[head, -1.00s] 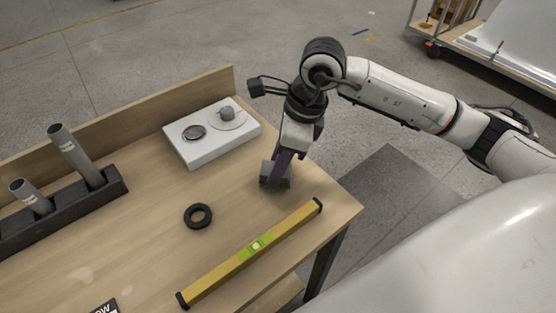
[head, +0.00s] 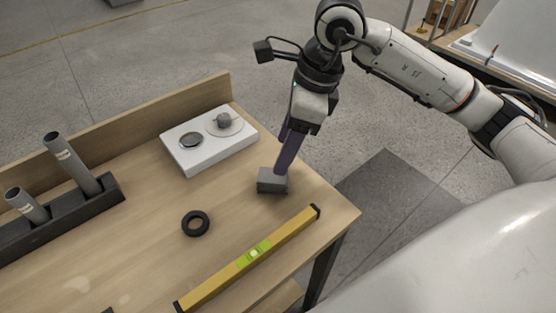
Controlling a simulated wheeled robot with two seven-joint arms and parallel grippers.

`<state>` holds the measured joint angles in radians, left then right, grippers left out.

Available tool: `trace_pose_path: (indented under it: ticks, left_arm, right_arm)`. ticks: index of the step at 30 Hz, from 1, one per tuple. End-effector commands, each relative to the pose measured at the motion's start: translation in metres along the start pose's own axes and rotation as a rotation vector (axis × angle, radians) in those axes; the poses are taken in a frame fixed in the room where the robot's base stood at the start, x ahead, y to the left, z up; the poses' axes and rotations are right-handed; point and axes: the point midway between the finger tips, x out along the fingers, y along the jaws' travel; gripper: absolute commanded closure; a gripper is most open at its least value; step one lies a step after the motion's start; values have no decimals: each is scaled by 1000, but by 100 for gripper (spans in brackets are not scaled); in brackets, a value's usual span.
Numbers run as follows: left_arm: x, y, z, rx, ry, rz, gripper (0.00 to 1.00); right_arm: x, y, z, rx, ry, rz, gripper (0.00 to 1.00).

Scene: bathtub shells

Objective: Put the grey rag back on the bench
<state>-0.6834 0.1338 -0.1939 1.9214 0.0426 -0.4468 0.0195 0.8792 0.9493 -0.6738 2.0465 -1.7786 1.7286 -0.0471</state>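A narrow slate-grey strip (head: 289,152), which looks like the grey rag, runs down at a slant from my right gripper (head: 303,126). Its lower end meets a small grey block (head: 272,182) on the bench (head: 150,235). I cannot tell whether the strip touches the block or hangs just in front of it. My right gripper is above the bench's right part, tilted downward. Its fingertips are small and partly hidden, so their opening is unclear. My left gripper is out of view.
A white box (head: 208,153) with a small grey cup (head: 222,120) and a round dish stands behind left. A black ring (head: 195,223) and a yellow spirit level (head: 250,257) lie in front. A black rack (head: 60,213) holds two grey tubes. The bench's right edge is close.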

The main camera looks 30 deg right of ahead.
Motion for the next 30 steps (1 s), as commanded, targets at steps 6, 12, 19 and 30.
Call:
trace_pose_path:
  ticks: [6,12,19,30]
  left_arm:
    - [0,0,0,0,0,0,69]
    - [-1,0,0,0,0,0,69]
    - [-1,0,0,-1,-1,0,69]
    - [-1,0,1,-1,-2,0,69]
  right_arm:
    - [-37,0,1,0,-2,-2,44]
    - [-47,0,0,0,0,0,44]
    - [-47,0,0,0,0,1,44]
    - [-47,0,0,-1,0,1,44]
